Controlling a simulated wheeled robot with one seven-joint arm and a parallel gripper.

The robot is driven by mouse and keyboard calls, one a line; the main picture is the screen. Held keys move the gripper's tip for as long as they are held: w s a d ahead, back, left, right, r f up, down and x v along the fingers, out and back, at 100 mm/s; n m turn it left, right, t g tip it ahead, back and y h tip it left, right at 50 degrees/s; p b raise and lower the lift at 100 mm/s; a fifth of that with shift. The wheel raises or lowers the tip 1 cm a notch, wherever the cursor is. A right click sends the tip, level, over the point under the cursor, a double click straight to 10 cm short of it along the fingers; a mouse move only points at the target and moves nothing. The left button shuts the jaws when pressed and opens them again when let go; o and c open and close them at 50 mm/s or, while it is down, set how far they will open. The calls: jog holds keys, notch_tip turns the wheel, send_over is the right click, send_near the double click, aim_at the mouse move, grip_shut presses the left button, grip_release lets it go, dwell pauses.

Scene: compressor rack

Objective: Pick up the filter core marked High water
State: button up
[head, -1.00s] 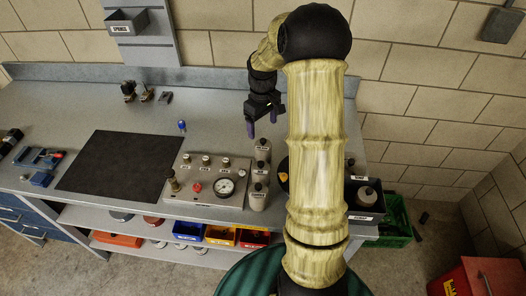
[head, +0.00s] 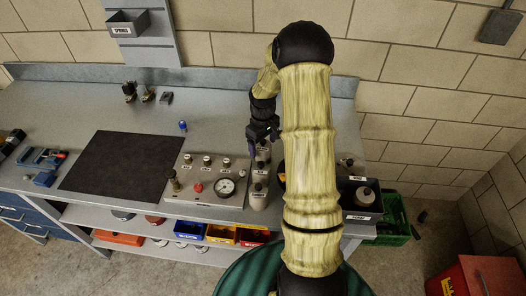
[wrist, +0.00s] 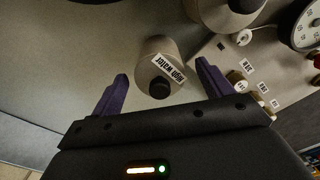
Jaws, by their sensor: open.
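The filter core marked High water (wrist: 157,62) is a pale grey cylinder with a black knob on top and a white label on its side. In the wrist view it lies between the two purple fingers of my gripper (wrist: 162,72), slightly ahead of them, with a gap on both sides. In the head view my open, empty gripper (head: 258,148) is over the far end of a row of cores, where it partly hides the farthest core (head: 264,157). Another core (head: 258,196) stands at the near end of the row.
A panel with a gauge and knobs (head: 205,196) stands left of the row, and the gauge also shows in the wrist view (wrist: 308,28). Another core (wrist: 228,12) is close to the marked one. A dark mat (head: 118,167) lies further left. A black bin (head: 362,213) is at right.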

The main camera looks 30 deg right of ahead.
aim_at(263, 149)
jog(key=shift+f, duration=1.5)
jog(key=c, duration=1.3)
jog(key=shift+o, duration=0.2)
jog(key=shift+r, duration=0.1)
notch_tip(263, 149, up, 10)
jog(key=shift+f+b, duration=0.1)
jog(key=shift+b, duration=0.55)
